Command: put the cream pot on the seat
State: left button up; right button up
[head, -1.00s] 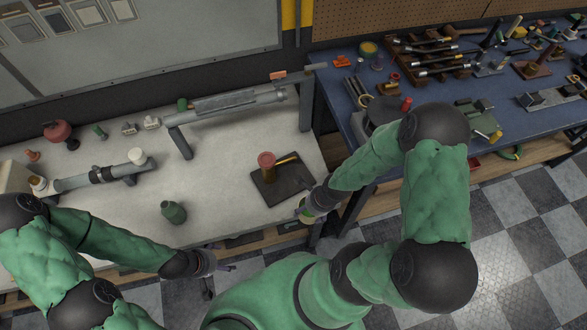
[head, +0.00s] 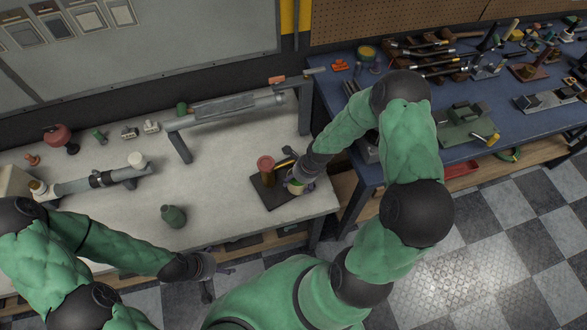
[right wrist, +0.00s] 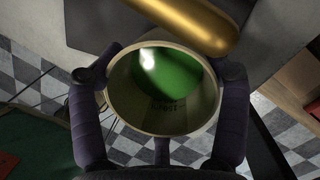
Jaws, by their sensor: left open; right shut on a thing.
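The cream pot (right wrist: 165,120) shows in the right wrist view with a pale round rim and a green inside. My right gripper (head: 297,184) is shut around it, with purple fingers on both sides of the rim. In the head view the pot (head: 295,188) is partly hidden by the gripper and is over the right part of a dark square plate (head: 266,200). I cannot tell whether it touches the plate, or whether this plate is the seat. My left gripper (head: 228,271) is open and empty, low in front of the white bench's front edge.
A dark green bottle (head: 173,216) stands left on the white bench (head: 225,205). A grey pipe assembly (head: 225,108) lies behind. A blue bench (head: 450,95) with tools is at right.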

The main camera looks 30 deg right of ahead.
jog(key=shift+w+d, duration=0.2)
jog(key=shift+w, duration=0.65)
jog(key=shift+w+d, duration=0.2)
jog(key=shift+w, duration=0.7)
jog(key=shift+w+d, duration=0.2)
jog(key=shift+w, duration=0.65)
jog(key=shift+s+f+b, duration=0.1)
jog(key=shift+f+b, duration=0.1)
jog(key=shift+b, duration=0.1)
jog(key=shift+d, duration=0.1)
jog(key=o, duration=1.1)
jog(key=shift+w, duration=0.25)
jog(key=shift+r, duration=0.1)
